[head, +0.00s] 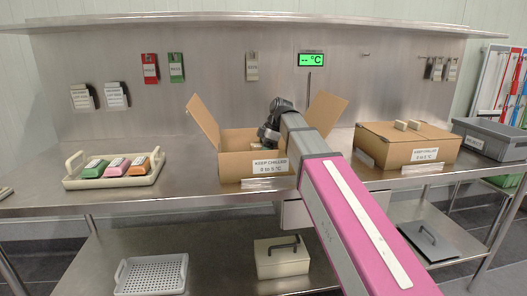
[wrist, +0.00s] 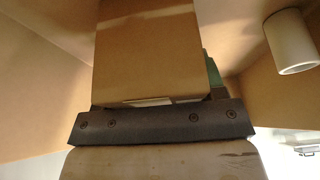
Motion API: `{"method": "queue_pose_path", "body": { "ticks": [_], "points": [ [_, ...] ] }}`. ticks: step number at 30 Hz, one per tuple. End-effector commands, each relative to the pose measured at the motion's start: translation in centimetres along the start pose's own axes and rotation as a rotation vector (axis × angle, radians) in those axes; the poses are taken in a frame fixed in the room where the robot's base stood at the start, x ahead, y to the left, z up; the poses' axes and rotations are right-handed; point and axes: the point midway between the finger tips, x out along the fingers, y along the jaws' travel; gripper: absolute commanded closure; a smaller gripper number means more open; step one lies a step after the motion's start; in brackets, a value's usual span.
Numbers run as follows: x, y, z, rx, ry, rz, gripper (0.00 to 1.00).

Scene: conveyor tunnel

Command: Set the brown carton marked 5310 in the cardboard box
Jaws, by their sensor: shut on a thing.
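The open cardboard box (head: 236,167) stands on the steel bench in the head view, flaps up, with a "KEEP CHILLED" label on its front. My gripper (head: 268,135) reaches down over its right part, with the fingertips hidden. In the wrist view my gripper (wrist: 160,122) is shut on a brown carton (wrist: 145,50), with tan cardboard walls around it. No number is readable on the carton's visible face. I cannot tell whether the carton touches the box floor.
A white cylinder (wrist: 292,42) and a green thing (wrist: 212,75) are near the carton. A tray (head: 150,179) with several coloured packs stands left. A closed carton (head: 395,150) and a grey bin (head: 490,140) stand right. Bench space is clear between tray and box.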

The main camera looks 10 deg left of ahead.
Motion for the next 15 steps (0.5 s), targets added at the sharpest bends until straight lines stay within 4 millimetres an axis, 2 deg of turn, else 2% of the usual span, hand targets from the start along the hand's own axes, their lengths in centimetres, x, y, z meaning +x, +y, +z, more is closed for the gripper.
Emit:
{"method": "queue_pose_path", "body": {
  "ticks": [1, 2, 3, 4, 15],
  "points": [
    [0.13, -0.02, 0.05, 0.000, 0.000, 0.000, 0.71],
    [0.10, -0.01, 0.04, 0.000, 0.000, 0.000, 0.27],
    [0.09, 0.00, 0.03, 0.000, 0.000, 0.000, 0.14],
    [0.09, 0.00, 0.03, 0.000, 0.000, 0.000, 0.11],
    [-0.39, 0.04, -0.06, 0.000, 0.000, 0.001, 0.11]
  ]
}}
